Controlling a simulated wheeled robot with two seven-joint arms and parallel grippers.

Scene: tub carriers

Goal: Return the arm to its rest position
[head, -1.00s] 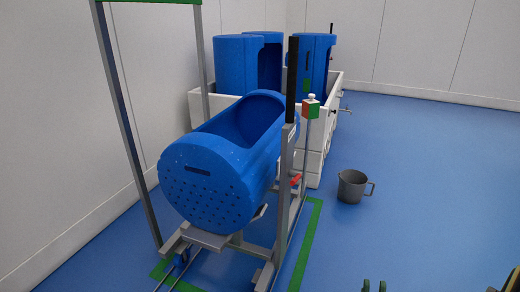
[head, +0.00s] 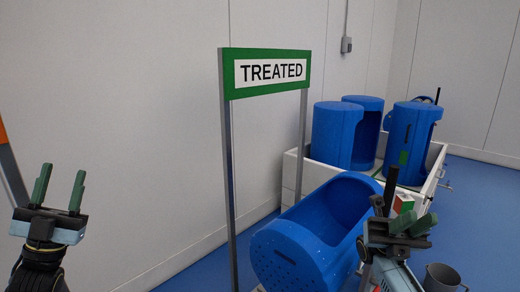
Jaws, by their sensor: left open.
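My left gripper (head: 60,188) is raised at the left side of the head view. Its two dark green fingers stand apart with nothing between them, in front of the bare white wall. My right gripper (head: 402,208) is at the lower right, in front of the reclined blue tub. Its fingers are seen at an angle and overlap, so their gap is unclear. No held object shows in it.
Several upright blue tubs (head: 335,135) stand in a white trough (head: 312,178). A grey jug (head: 441,277) is on the blue floor at lower right.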

